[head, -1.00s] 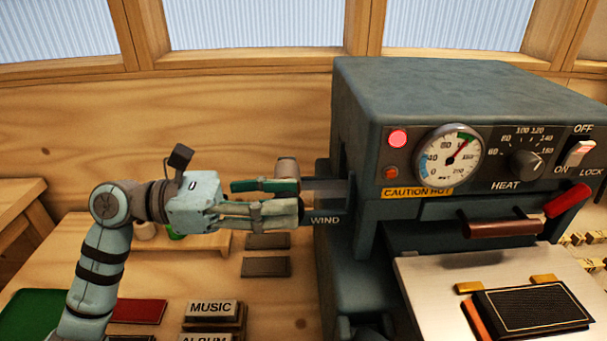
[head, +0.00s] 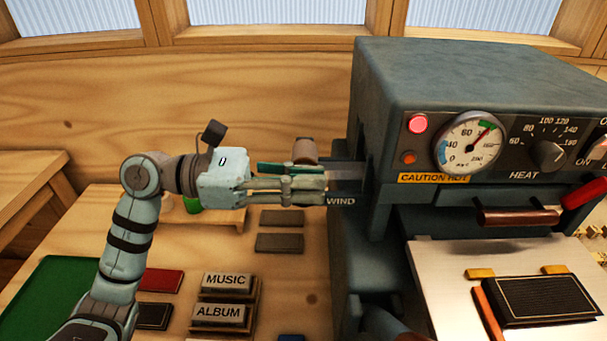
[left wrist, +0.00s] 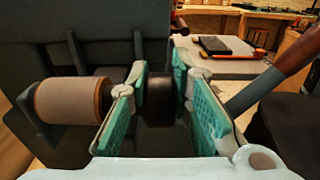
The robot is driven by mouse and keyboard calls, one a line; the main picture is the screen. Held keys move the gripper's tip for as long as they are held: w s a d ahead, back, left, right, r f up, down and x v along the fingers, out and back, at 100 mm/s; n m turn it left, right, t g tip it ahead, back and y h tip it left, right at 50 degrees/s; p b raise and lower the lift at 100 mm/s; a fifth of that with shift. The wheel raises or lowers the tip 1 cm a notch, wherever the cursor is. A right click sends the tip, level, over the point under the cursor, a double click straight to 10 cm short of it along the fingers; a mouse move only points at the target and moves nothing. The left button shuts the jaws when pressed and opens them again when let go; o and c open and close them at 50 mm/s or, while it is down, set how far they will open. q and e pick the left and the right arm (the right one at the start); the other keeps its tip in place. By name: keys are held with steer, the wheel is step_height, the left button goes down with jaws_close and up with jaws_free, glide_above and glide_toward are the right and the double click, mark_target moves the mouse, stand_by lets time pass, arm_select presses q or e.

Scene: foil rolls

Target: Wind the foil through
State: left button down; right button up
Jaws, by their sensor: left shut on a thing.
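My left gripper (head: 318,184) is at the left side of the grey foil machine (head: 440,85), beside the WIND label (head: 341,201). In the left wrist view its green-padded fingers are shut on a dark round knob (left wrist: 159,105). The knob is mostly hidden by the fingers in the head view. A tan foil roll (left wrist: 68,101) sits on the machine's side, left of the fingers in the wrist view; its end also shows behind them in the head view (head: 305,150). My right gripper is not in view.
A red lamp (head: 418,124) is lit above a CAUTION HOT label (head: 433,178). The gauge needle (head: 470,145) points up near the green band. A dark book-like block (head: 540,300) lies on the pale plate in front. MUSIC and ALBUM blocks (head: 226,285) stand on the table.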

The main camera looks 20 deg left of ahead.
arm_select(q)
steer(key=y+p, duration=0.2)
steer(key=p, duration=0.1)
steer(key=g+y+p, duration=0.1)
steer(key=p, duration=0.1)
steer(key=shift+d+r+y, duration=0.25)
steer(key=shift+d+y, duration=0.1)
steer(key=shift+y, duration=0.05)
steer(key=shift+w+d+f+y+p, duration=0.1)
steer(key=shift+d+f+y+p, duration=0.1)
steer(key=shift+y+p, duration=0.7)
steer(key=shift+f+g+y+p, duration=0.15)
steer(key=shift+g+y+p, duration=0.15)
steer(key=shift+y, duration=0.1)
steer(key=c, duration=1.4)
jaws_free()
steer(key=shift+f, duration=0.1)
steer(key=shift+c, duration=0.2)
